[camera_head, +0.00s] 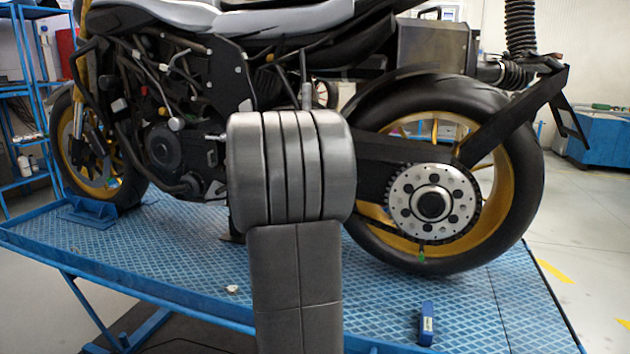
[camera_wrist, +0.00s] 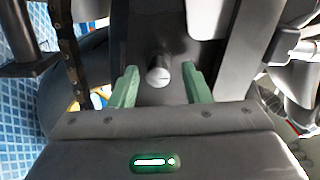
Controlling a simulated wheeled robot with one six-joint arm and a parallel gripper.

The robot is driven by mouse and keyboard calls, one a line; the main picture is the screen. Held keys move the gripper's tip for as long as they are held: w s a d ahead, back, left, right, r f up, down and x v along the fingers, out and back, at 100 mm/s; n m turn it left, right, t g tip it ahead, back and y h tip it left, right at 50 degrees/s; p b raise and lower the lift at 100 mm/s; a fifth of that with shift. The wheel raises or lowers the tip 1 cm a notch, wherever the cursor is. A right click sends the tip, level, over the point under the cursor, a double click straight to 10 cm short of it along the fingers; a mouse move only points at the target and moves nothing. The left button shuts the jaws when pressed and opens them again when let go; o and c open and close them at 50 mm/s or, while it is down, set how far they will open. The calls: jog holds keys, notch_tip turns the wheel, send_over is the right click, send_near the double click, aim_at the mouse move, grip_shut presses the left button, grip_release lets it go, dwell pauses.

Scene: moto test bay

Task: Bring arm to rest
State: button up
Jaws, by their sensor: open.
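My gripper (camera_wrist: 158,88) shows in the wrist view with its two green fingers spread apart. A grey rounded metal pin or knob (camera_wrist: 158,70) on a dark part of the motorcycle appears between the fingers, with visible gaps on both sides. I cannot tell how far beyond the fingertips it lies. In the head view my grey arm rises in front of the motorcycle (camera_head: 400,150) and hides part of its middle. The gripper itself is hidden there behind the arm.
The motorcycle stands on a blue textured lift platform (camera_head: 180,255). A small blue object (camera_head: 426,325) and a small whitish piece (camera_head: 232,289) lie on the platform near its front. Blue shelving (camera_head: 20,110) stands at left, a blue cabinet (camera_head: 605,138) at right. Floor is open at right.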

jog(key=shift+n+p, duration=6.4)
jog(key=shift+n, duration=1)
